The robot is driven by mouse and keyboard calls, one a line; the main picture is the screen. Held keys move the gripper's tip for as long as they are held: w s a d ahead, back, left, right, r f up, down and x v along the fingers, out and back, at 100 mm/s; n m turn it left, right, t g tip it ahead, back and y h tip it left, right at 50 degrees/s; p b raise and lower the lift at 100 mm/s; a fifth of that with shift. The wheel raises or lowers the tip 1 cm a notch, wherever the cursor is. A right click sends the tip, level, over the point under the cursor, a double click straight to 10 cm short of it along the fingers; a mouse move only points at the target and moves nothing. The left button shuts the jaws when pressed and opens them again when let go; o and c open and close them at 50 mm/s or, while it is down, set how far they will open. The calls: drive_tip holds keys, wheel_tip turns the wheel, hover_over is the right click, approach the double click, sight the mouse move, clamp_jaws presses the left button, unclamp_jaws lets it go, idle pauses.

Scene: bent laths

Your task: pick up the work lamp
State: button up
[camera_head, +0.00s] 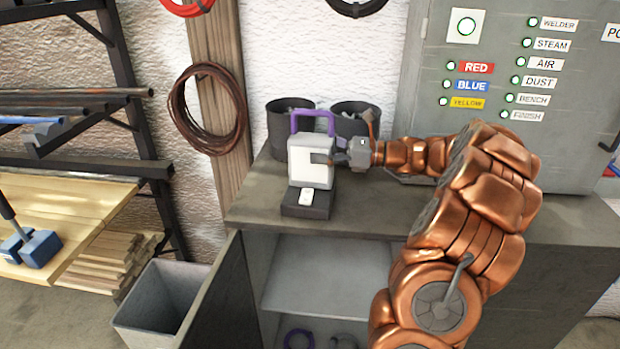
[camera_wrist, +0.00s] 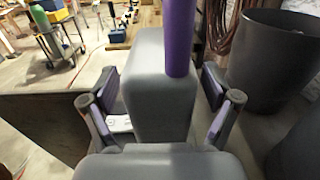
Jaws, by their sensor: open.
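The work lamp (camera_head: 308,165) is a pale box with a purple handle on top, upright on a dark base on the cabinet top. In the wrist view its grey body (camera_wrist: 158,85) and part of the purple handle (camera_wrist: 178,35) fill the middle. My gripper (camera_head: 330,158) reaches in from the right at the lamp's body. In the wrist view my gripper (camera_wrist: 160,108) is open, with one finger on each side of the lamp body. A gap shows beside the right finger; contact on the left is unclear. The lamp's lower part is partly hidden in the wrist view.
Two dark bins (camera_head: 288,122) stand close behind the lamp. A grey panel (camera_head: 510,90) with labelled lights rises at the right. The cabinet top (camera_head: 262,205) is bare left of the lamp. An open shelf (camera_head: 325,275) lies below.

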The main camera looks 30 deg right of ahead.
drive_tip(key=shift+x, duration=1.05)
clamp_jaws()
